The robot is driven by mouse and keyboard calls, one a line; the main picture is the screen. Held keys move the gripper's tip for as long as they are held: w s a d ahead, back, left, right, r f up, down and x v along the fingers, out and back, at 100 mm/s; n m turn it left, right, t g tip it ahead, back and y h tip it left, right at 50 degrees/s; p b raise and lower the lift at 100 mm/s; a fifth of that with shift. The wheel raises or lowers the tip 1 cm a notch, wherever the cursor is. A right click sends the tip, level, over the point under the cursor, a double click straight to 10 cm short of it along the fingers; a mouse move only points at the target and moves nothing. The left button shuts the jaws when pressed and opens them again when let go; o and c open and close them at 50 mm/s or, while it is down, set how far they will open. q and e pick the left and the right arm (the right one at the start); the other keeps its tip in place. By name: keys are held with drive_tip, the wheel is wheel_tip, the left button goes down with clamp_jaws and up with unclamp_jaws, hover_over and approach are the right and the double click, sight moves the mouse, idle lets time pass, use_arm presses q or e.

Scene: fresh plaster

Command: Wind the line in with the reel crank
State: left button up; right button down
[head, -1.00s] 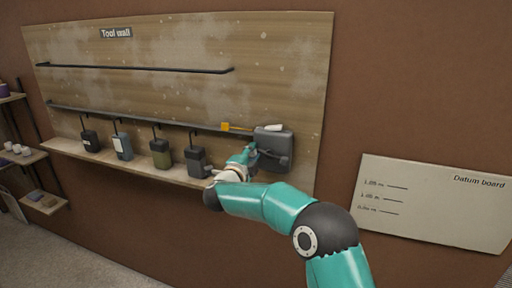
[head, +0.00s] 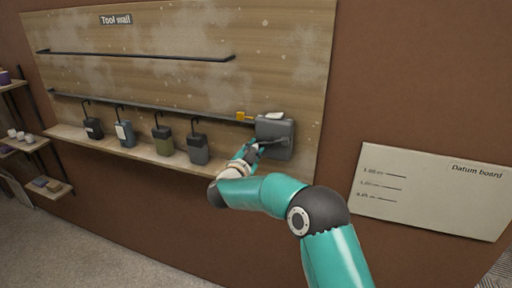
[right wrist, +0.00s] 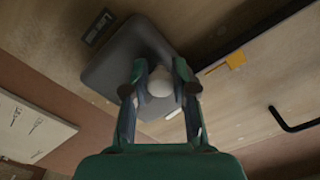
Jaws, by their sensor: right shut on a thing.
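The reel is a dark grey box (head: 274,134) at the right end of the lower rail on the tool wall. It fills the upper left of the right wrist view (right wrist: 105,68). My right gripper (head: 254,149) is at the lower left of the reel, its fingers (right wrist: 160,90) closed around a pale round crank knob (right wrist: 160,82). The crank arm is mostly hidden. An orange tab (head: 241,116) on the line sits just left of the reel; it also shows in the wrist view (right wrist: 236,60). My left gripper is out of view.
Several dark and green containers (head: 162,140) hang from hooks over a narrow wooden ledge (head: 72,140) left of the gripper. A datum board (head: 435,190) is on the wall at right. Shelves (head: 25,146) stand at far left.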

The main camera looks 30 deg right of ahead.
drive_tip(key=shift+d+r, duration=0.1)
drive_tip(key=shift+r, duration=0.3)
drive_tip(key=c, duration=1.2)
unclamp_jaws()
drive_tip(key=shift+o, duration=1.4)
drive_tip(key=shift+f, duration=0.25)
drive_tip(key=v, duration=1.2)
drive_tip(key=shift+f, duration=0.15)
